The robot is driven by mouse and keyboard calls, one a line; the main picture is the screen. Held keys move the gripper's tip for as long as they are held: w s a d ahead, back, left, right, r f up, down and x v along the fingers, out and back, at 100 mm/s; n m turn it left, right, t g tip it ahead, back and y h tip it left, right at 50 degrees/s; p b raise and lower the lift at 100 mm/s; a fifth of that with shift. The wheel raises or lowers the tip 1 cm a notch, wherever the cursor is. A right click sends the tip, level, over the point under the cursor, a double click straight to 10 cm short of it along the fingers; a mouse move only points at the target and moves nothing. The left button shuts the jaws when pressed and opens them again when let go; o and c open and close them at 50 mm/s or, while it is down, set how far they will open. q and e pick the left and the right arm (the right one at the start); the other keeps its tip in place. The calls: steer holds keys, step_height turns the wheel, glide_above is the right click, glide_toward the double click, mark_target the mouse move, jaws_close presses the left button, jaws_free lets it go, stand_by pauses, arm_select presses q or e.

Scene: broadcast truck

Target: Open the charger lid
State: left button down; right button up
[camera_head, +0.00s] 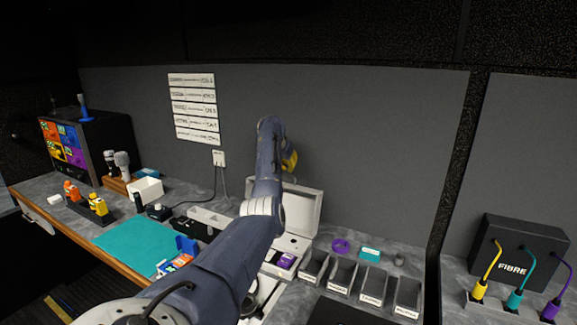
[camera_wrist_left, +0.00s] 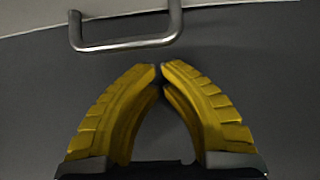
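The white charger (camera_head: 268,268) stands on the counter behind my left arm. Its pale lid (camera_head: 306,208) is raised and stands steeply up at the back, with its inner side showing. A purple item (camera_head: 286,260) sits in the charger's front part. My left gripper (camera_head: 290,161) is above the lid's top edge, partly hidden by my arm. In the left wrist view its yellow fingers (camera_wrist_left: 160,68) meet at the tips with nothing between them. A metal handle (camera_wrist_left: 125,45) on a pale edge lies just beyond the fingertips, apart from them. My right gripper is not in view.
Several grey bins (camera_head: 342,275) stand right of the charger, with a purple ring (camera_head: 340,246) and a teal box (camera_head: 370,254) behind. A teal mat (camera_head: 135,246) lies left. A wall panel (camera_head: 370,140) rises close behind the lid.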

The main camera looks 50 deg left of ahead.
arm_select(q)
steer(key=shift+s+d, duration=0.3)
steer(key=shift+s, duration=0.35)
steer(key=shift+s+d, duration=0.25)
steer(key=shift+s, duration=0.4)
